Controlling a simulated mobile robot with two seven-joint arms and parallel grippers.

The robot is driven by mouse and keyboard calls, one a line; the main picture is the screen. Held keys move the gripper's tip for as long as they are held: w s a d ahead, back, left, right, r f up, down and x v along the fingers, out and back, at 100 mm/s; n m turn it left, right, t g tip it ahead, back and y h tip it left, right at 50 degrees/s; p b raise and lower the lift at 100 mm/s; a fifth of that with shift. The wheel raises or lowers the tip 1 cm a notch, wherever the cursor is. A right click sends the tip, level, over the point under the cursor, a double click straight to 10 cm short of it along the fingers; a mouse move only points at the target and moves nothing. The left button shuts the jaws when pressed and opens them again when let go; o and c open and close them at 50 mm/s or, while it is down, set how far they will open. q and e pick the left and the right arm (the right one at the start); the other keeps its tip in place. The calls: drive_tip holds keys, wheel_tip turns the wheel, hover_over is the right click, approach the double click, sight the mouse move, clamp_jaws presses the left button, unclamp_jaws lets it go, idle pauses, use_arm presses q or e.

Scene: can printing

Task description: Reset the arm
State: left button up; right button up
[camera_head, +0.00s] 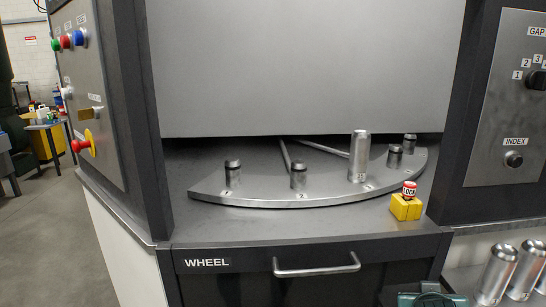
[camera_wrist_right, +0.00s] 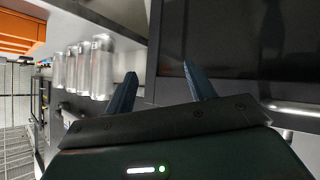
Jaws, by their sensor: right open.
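My right gripper (camera_wrist_right: 160,75) is open and empty in the right wrist view, its two dark blue fingers spread apart. It is near a dark cabinet front, with several silver cans (camera_wrist_right: 80,68) to the left of the fingers. A dark green piece of my right arm (camera_head: 428,299) shows at the bottom edge of the head view. My left gripper is not in view.
A grey wheel plate (camera_head: 260,196) carries several metal posts and one tall silver can (camera_head: 360,157). A yellow lock block (camera_head: 406,207) sits beside it. Below is a drawer handle (camera_head: 316,267). Silver cans (camera_head: 497,272) stand at the lower right. Control panels flank both sides.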

drive_tip(key=s+a+f+n+g+y, duration=0.25)
drive_tip(key=s+f, duration=0.25)
drive_tip(key=s, duration=0.3)
drive_tip(key=s+a+f+n+g+y, duration=0.15)
drive_tip(key=s+a+f, duration=0.25)
drive_tip(key=s, duration=0.4)
drive_tip(key=s+a+f+n+g+y, duration=0.1)
drive_tip(key=s+a+f+y, duration=0.1)
drive_tip(key=s+a+f, duration=0.45)
drive_tip(key=w+a+f+n+t+y+b, duration=0.1)
drive_tip(key=w+a+f+t+y+b, duration=0.1)
drive_tip(key=f+t, duration=0.4)
drive_tip(key=shift+w+a+t+y, duration=0.3)
drive_tip(key=shift+w+a+y, duration=0.35)
drive_tip(key=shift+w, duration=0.55)
